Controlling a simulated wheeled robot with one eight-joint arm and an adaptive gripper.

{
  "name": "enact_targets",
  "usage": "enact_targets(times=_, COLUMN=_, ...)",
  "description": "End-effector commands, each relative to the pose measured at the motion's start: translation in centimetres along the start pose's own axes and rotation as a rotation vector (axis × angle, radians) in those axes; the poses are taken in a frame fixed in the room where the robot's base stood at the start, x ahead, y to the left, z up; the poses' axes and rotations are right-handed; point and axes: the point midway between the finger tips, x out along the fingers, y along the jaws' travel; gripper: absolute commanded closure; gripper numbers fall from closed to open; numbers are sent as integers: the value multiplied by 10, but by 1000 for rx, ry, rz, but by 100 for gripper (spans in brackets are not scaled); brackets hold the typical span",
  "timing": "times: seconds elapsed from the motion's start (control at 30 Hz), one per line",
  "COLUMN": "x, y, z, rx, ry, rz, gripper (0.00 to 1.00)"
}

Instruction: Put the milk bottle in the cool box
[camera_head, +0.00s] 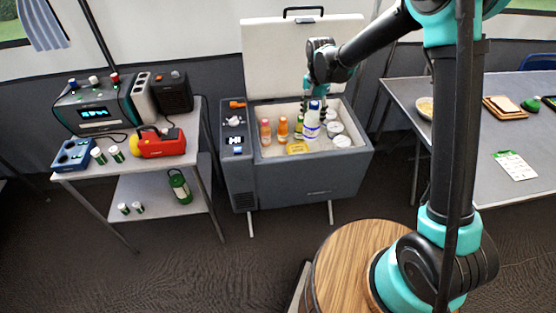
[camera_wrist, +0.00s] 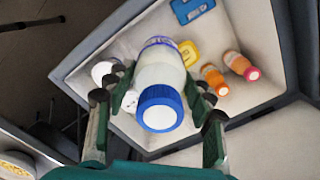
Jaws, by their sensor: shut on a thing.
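The milk bottle (camera_head: 312,122) is white with a blue cap and a blue label band. It also shows in the wrist view (camera_wrist: 160,88), cap towards the camera. My gripper (camera_head: 313,90) is shut on the bottle near its cap, with a finger on each side of it in the wrist view (camera_wrist: 156,92). The cool box (camera_head: 310,182) is grey with its lid (camera_head: 290,60) raised. The bottle is over or inside the open box, upright or nearly so in the head view. I cannot tell whether its base touches the box floor.
Inside the box are orange bottles (camera_head: 283,129), white-topped round containers (camera_head: 335,129) and a yellow pack (camera_head: 298,148). A side table (camera_head: 190,160) with a radio-like device stands left. Another table (camera_head: 440,120) stands right. A round wooden top (camera_head: 345,260) is in front.

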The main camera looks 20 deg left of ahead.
Motion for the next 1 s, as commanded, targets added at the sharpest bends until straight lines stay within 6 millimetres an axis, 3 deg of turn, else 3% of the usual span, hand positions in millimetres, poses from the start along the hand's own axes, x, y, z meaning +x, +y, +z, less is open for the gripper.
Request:
enact_targets(times=0.23, x=27, y=-5, z=5, rx=-24, ry=0, rz=0, gripper=99)
enact_targets(times=0.8, x=151, y=-5, z=5, rx=-22, ry=0, rz=0, gripper=99)
enact_targets(times=1.0, x=166, y=-5, z=5, rx=-22, ry=0, rz=0, gripper=99)
